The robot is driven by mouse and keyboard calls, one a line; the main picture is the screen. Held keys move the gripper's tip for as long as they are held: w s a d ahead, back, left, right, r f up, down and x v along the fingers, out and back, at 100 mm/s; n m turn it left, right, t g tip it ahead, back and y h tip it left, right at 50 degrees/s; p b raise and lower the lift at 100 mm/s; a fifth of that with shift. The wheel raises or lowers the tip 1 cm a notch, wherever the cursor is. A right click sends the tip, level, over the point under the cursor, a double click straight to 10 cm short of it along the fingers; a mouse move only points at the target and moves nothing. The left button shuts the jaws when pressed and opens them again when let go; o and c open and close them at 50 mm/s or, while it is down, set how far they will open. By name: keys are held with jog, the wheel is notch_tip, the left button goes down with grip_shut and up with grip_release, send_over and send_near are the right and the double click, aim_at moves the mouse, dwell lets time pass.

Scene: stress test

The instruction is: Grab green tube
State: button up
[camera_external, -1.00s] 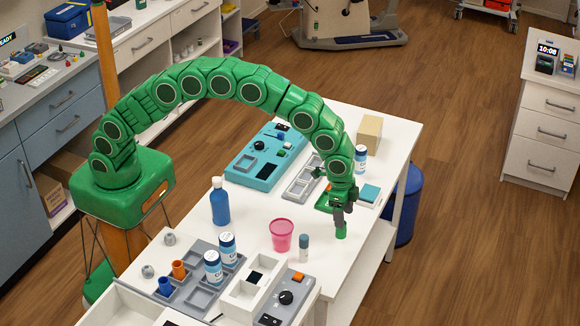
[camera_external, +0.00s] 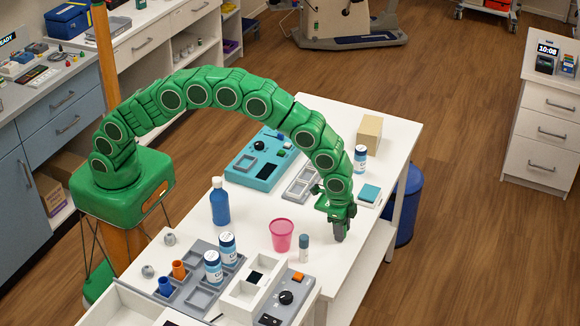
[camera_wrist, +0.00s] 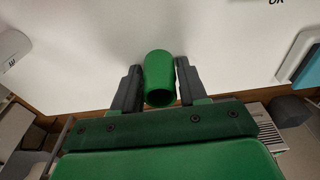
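The green tube (camera_wrist: 159,75) stands on the white table, its open end facing the camera in the wrist view. My gripper (camera_wrist: 158,88) has its two dark fingers on either side of the tube, with narrow gaps showing between fingers and tube. It looks open around the tube. In the external view my gripper (camera_external: 340,231) is low over the right part of the white table (camera_external: 375,240), and it hides the tube there.
A small white-and-teal vial (camera_external: 304,248) and a pink cup (camera_external: 281,235) stand just left of my gripper. A teal box (camera_external: 370,192) lies behind it to the right. The table's right edge is close; the surface in front of the gripper is bare.

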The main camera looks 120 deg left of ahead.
jog(key=c, duration=0.6)
jog(key=shift+r, duration=0.1)
